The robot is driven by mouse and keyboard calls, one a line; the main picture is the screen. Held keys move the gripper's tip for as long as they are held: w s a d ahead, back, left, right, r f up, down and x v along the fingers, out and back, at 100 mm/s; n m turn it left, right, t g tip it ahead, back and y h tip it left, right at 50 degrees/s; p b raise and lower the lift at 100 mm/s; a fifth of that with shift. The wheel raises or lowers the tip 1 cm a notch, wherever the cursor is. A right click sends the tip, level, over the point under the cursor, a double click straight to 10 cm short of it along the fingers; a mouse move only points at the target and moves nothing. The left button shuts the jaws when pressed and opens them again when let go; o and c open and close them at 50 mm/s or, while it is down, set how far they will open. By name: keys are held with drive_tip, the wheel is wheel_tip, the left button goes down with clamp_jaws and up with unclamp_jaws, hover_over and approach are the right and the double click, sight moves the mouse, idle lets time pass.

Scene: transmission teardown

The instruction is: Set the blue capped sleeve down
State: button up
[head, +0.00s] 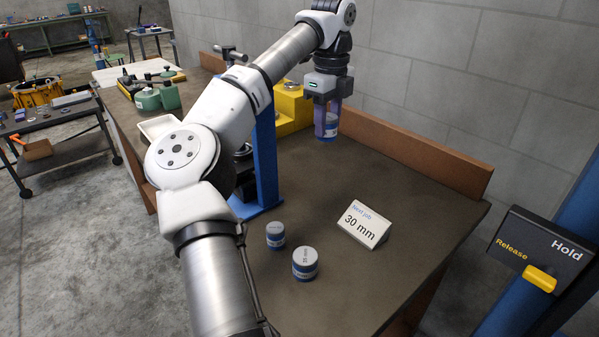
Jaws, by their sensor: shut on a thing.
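My gripper (327,104) points down at the upper middle of the head view, above the far part of the workbench. It is shut on a blue capped sleeve (329,127), which hangs upright between the fingers. The sleeve's lower end appears to be above the bench top (400,215); the exact gap is hard to tell. The fingers partly cover the sleeve's upper part.
A blue post (266,160) and yellow block (290,108) stand left of the gripper. A Hold/Release panel (540,250) is at right.

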wheel_tip(320, 180, down, 18)
drive_tip(key=p, duration=0.2)
drive_tip(key=shift+f+p, duration=0.2)
drive_tip(key=shift+p, duration=0.15)
drive_tip(key=shift+f, duration=0.1)
drive_tip(key=o, duration=1.2)
wheel_tip(320, 180, up, 12)
drive_tip(key=b, duration=0.2)
